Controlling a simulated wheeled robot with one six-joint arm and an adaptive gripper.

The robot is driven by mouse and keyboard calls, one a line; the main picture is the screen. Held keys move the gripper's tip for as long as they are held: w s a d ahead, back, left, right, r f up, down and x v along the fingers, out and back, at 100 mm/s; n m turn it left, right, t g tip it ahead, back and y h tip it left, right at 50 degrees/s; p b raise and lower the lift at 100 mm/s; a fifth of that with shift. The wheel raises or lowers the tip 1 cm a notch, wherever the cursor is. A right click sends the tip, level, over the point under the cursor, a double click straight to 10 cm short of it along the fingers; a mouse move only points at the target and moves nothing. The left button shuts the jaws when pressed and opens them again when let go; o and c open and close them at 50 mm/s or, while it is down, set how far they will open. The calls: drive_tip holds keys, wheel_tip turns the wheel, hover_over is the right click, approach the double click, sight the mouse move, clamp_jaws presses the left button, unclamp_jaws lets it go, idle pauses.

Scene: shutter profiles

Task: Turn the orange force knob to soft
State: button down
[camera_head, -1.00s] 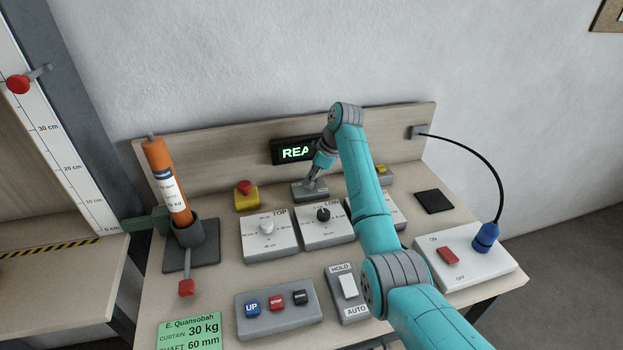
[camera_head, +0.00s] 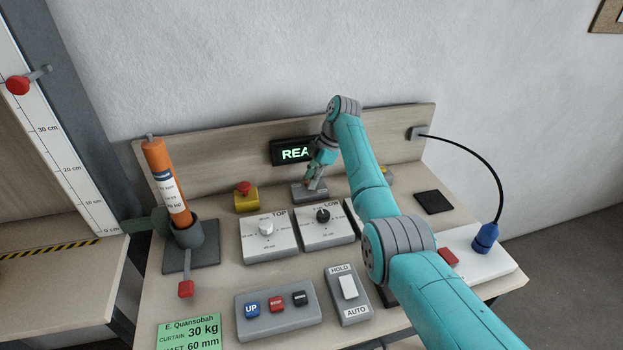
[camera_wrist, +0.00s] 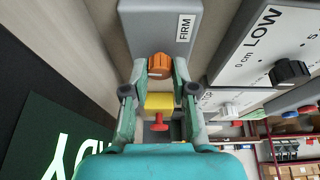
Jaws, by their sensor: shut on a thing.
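The orange force knob (camera_wrist: 152,67) sits on a grey box (camera_wrist: 158,22) in the wrist view, with a white FIRM label (camera_wrist: 185,27) beyond it to the right. My gripper (camera_wrist: 160,68) is shut on the knob, one finger on each side. The same grey box (camera_head: 309,195) shows in the head view in front of the backboard, with my gripper (camera_head: 314,180) down at it. There the knob is hidden by my gripper. I cannot see a soft label or make out the knob's exact pointer direction.
A yellow box with a red mushroom button (camera_head: 245,190) stands left of the force box. The TOP dial panel (camera_head: 267,240) and LOW dial panel (camera_head: 323,230) lie close in front. A lit display (camera_head: 294,152) is on the backboard behind.

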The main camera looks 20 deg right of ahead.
drive_tip(key=c, duration=0.9)
unclamp_jaws()
drive_tip(key=shift+c, duration=0.2)
drive_tip(key=v, duration=1.2)
drive_tip(key=shift+d, duration=0.1)
